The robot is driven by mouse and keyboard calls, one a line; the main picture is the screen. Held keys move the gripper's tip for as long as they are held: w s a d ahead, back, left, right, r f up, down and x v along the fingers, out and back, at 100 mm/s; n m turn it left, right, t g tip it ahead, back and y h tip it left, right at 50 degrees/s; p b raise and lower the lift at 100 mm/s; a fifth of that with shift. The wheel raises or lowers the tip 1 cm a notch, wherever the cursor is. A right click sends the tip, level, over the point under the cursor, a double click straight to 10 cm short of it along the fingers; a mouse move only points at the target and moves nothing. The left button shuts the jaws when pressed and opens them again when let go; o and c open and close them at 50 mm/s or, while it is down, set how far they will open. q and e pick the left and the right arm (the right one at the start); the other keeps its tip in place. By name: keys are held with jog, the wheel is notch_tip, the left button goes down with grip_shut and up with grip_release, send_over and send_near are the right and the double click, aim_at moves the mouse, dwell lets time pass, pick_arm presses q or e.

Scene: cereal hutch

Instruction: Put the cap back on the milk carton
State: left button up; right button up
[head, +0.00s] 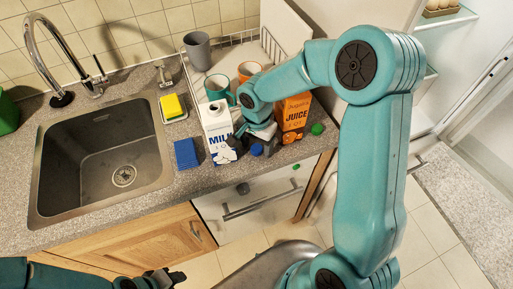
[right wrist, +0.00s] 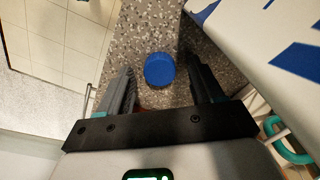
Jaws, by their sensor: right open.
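The white and blue milk carton (head: 217,132) stands upright on the counter right of the sink. Its side fills the upper right of the right wrist view (right wrist: 262,35). The blue cap (head: 257,150) lies on the counter near the front edge, to the right of the carton. My right gripper (head: 252,143) is low over the counter beside the carton, open and empty. In the right wrist view the blue cap (right wrist: 159,70) shows between its two spread fingers. My left gripper (head: 164,279) is at the bottom of the head view, away from the counter; its jaw state is unclear.
An orange juice carton (head: 294,117) stands just right of my right gripper, with a green cap (head: 317,129) beside it. A blue sponge (head: 185,154) lies left of the milk carton. Mugs, including a grey mug (head: 197,49), stand behind. The sink (head: 100,155) is at left.

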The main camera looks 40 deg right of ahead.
aim_at(257, 147)
jog(key=c, duration=1.1)
jog(key=shift+r, duration=0.1)
notch_tip(257, 147, up, 20)
jog(key=shift+f+b, duration=0.1)
jog(key=shift+b, duration=0.4)
